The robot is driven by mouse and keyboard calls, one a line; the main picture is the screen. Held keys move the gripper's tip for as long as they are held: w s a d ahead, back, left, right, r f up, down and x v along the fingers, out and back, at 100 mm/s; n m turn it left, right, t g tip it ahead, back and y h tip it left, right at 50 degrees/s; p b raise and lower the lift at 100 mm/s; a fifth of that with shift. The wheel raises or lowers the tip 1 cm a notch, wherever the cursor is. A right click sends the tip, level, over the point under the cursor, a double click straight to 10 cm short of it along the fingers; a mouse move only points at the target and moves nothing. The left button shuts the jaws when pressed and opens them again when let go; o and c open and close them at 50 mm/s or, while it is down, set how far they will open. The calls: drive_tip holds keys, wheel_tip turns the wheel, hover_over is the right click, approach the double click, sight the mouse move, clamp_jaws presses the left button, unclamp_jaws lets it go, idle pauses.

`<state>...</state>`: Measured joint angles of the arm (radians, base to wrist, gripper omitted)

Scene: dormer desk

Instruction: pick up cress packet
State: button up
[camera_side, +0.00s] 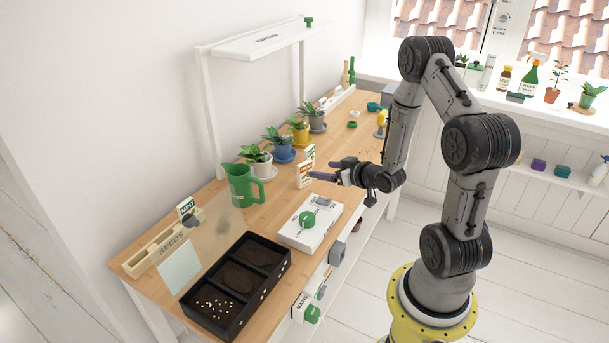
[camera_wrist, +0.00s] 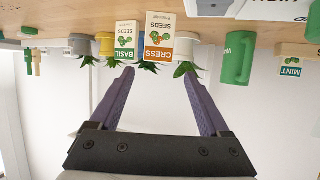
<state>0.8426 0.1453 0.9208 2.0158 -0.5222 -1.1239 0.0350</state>
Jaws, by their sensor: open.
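The cress packet (camera_wrist: 158,45) is an upright white carton with an orange-brown label, standing on the wooden desk. It appears upside down in the wrist view, just beyond and between my fingertips. In the side view the cress packet (camera_side: 303,177) is just left of my fingers. My gripper (camera_side: 322,169) is level, open and empty; its purple fingers also show in the wrist view (camera_wrist: 157,76). The gap between the fingers faces the packet, and I cannot tell how far the tips are from it.
A basil packet (camera_wrist: 125,42) stands close beside the cress packet. Potted plants (camera_side: 283,148) line the wall behind. A green jug (camera_side: 242,186) stands to the left. A white box (camera_side: 310,228), a black seed tray (camera_side: 235,285) and a rack with a mint packet (camera_side: 186,206) are nearer the front.

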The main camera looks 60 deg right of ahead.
sight(303, 163)
drive_tip(key=x, duration=1.3)
drive_tip(key=shift+w+d, duration=0.25)
drive_tip(key=shift+w, duration=0.05)
drive_tip(key=c, duration=1.1)
drive_tip(key=shift+r, duration=0.5)
wheel_tip(303, 163, up, 2)
drive_tip(key=shift+r, duration=0.15)
drive_tip(key=s+a+r, duration=0.2)
drive_tip(key=s+r, duration=0.1)
drive_tip(key=s, duration=0.1)
drive_tip(key=s+a+r, duration=0.3)
drive_tip(key=s, duration=0.1)
drive_tip(key=s+a+r, duration=0.2)
drive_tip(key=s+r, duration=0.1)
drive_tip(key=s, duration=0.1)
drive_tip(key=shift+a+r, duration=0.2)
drive_tip(key=shift+r, duration=0.15)
